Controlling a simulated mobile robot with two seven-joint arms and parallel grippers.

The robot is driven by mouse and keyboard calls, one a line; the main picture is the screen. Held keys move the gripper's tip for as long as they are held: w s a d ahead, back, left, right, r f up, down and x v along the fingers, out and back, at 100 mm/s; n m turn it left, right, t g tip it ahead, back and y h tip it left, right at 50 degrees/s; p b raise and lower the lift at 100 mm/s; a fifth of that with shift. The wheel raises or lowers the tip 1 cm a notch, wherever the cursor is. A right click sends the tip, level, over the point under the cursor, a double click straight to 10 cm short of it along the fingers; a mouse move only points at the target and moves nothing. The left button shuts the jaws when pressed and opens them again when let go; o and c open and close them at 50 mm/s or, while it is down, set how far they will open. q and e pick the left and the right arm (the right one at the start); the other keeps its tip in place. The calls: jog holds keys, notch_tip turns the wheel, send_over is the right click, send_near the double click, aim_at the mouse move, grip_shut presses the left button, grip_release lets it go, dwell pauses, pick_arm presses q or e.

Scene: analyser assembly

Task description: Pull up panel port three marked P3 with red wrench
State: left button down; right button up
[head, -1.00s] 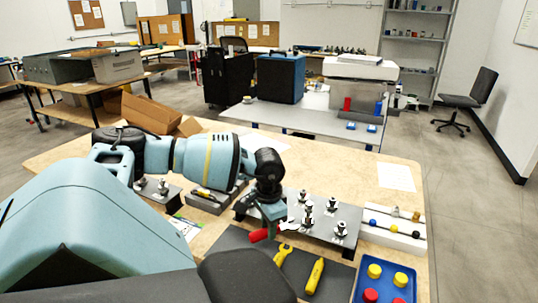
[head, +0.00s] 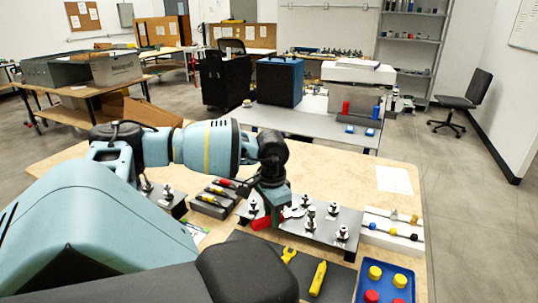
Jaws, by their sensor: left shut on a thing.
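My left gripper (head: 272,205) is shut on the red wrench (head: 261,222), at the left part of the grey port panel (head: 318,228). The wrench's red handle shows below the gripper, and its pale head points right toward the ports. The panel carries several upright metal ports with dark parts. The P3 marking is too small to read, and my gripper hides part of the panel's left side. I cannot tell whether the wrench head touches a port. My right gripper is not in view.
A yellow wrench (head: 288,254) and a yellow-handled tool (head: 318,278) lie on a dark mat in front of the panel. A blue tray (head: 397,272) with red and yellow caps is at front right. A white rack (head: 392,240) stands right of the panel. The table's right rear is mostly clear.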

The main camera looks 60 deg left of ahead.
pick_arm(q)
jog(key=shift+r, duration=0.15)
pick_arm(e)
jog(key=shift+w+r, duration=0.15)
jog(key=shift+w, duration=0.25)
